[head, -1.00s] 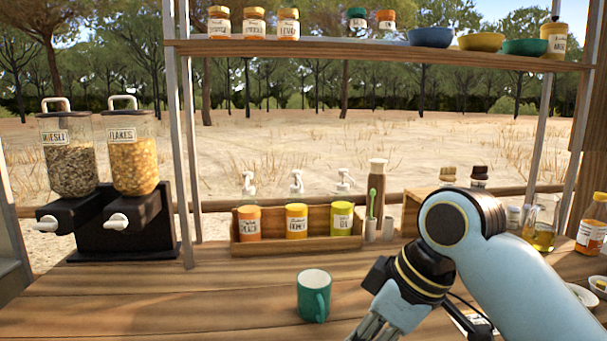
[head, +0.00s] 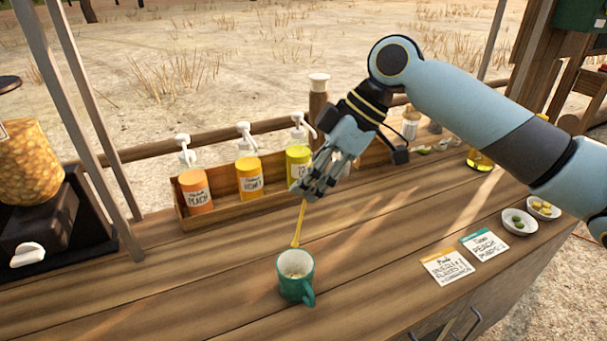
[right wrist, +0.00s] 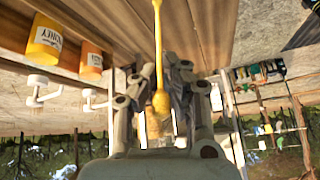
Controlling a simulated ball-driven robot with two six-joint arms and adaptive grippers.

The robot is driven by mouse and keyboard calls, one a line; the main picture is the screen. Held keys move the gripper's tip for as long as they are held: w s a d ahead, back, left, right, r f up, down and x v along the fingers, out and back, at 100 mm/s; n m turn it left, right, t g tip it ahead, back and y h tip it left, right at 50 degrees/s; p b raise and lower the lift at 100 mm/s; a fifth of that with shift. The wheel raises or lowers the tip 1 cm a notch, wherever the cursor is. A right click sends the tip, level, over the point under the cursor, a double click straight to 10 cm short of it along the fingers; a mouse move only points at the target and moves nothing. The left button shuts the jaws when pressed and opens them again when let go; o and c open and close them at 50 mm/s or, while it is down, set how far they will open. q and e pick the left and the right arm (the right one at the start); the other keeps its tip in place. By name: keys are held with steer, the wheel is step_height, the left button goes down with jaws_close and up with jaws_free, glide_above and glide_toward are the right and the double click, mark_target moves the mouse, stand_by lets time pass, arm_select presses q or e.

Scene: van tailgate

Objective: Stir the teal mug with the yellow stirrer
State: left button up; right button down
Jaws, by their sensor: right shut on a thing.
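The teal mug (head: 297,281) stands upright on the wooden counter, its handle toward the lower right and something pale inside. My right gripper (head: 312,190) is above and behind the mug, shut on the yellow stirrer (head: 299,226). The stirrer hangs down at a slight tilt, its lower end just behind the mug's far rim in the picture; I cannot tell whether it touches the rim. In the right wrist view the stirrer (right wrist: 159,60) runs out from between the fingers (right wrist: 160,95). My left gripper is out of view.
A wooden rack (head: 222,205) with pump bottles stands behind the mug. A cereal dispenser (head: 35,200) is at the left. Two cards (head: 447,265) and small white bowls (head: 519,222) lie to the right. The counter around the mug is clear.

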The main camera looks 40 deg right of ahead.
arm_select(q)
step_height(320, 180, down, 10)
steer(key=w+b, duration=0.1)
steer(key=b, duration=0.8)
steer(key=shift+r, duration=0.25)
arm_select(e)
step_height(320, 180, down, 13)
steer(key=shift+a, duration=0.2)
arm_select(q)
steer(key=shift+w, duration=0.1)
arm_select(e)
steer(key=shift+w+a+r, duration=0.1)
steer(key=shift+r, duration=0.05)
